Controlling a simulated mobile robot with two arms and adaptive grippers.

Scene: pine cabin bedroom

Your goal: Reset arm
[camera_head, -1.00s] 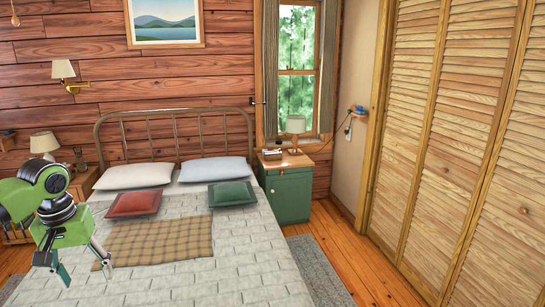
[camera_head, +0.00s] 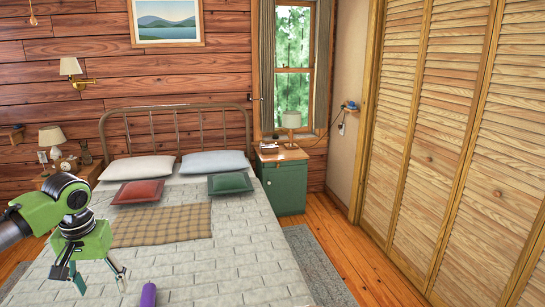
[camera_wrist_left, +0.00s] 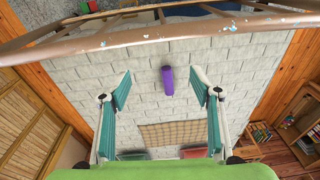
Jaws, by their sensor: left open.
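My left gripper (camera_head: 100,277) comes in from the left in the head view, above the left side of the bed. It is open and empty, its two fingers spread apart. The left wrist view also shows its fingers (camera_wrist_left: 160,92) wide apart, with the bed below. A purple object (camera_head: 148,295) lies on the bed, cut by the bottom edge of the head view. The purple object (camera_wrist_left: 168,80) shows whole in the wrist view, apart from the fingers. My right gripper is not in view.
The bed (camera_head: 235,240) has a plaid blanket (camera_head: 160,225), a red cushion (camera_head: 138,191) and a green cushion (camera_head: 229,182). A green nightstand (camera_head: 286,188) stands right of it. Wooden floor lies between the bed and louvered doors (camera_head: 440,140).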

